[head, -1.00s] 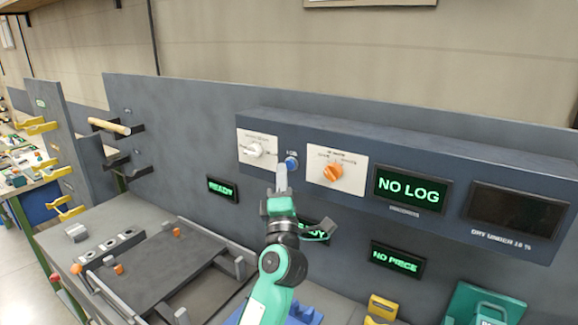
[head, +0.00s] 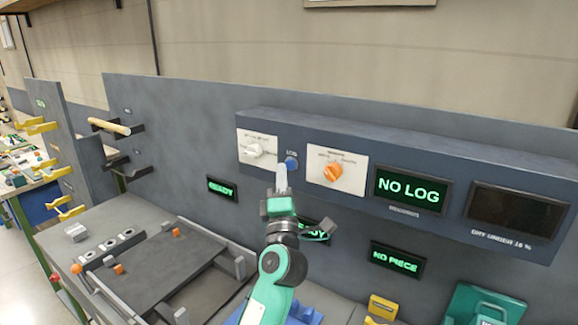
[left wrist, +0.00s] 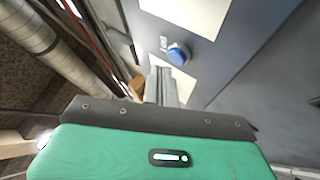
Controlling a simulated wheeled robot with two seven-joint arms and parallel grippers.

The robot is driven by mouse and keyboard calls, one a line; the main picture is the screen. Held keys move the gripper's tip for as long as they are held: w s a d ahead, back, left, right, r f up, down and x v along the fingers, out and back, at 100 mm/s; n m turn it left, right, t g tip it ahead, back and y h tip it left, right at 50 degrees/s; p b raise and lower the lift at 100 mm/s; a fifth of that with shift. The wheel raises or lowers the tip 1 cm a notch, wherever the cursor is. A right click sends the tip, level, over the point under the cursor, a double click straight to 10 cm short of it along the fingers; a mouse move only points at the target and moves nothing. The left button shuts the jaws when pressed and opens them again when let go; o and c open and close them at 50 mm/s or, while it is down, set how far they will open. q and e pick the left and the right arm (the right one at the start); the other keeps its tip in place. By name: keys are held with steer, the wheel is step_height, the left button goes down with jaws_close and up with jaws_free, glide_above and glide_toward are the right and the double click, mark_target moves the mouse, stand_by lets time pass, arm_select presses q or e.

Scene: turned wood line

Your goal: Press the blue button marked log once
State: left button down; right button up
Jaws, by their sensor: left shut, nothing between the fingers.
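The blue button (head: 291,163) marked LOG sits on the front of the dark blue control panel (head: 440,170), between two white plates. It also shows in the left wrist view (left wrist: 178,54), just beyond the fingertips. My left gripper (head: 282,168) is shut and empty, its fingertips just left of and slightly below the button in the head view. In the left wrist view the shut fingers (left wrist: 160,72) point toward the panel beside the button. I cannot tell whether they touch anything. A screen (head: 409,190) on the panel reads NO LOG. My right gripper is not in view.
A white knob (head: 254,150) is left of the button and an orange knob (head: 333,172) right of it. Green signs read READY (head: 222,188) and NO PIECE (head: 397,259). A bench with a dark plate (head: 165,270) lies below. A wooden rod (head: 110,126) rests on brackets at left.

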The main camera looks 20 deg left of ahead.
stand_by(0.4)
arm_select(q)
steer(key=shift+w, duration=0.1)
steer(key=shift+w, duration=0.3)
steer(key=shift+w+d+p, duration=0.1)
steer(key=shift+w+p, duration=0.2)
steer(key=shift+w, duration=0.05)
stand_by(0.7)
steer(key=shift+s, duration=0.1)
steer(key=shift+s+p, duration=0.55)
steer(key=shift+s, duration=0.15)
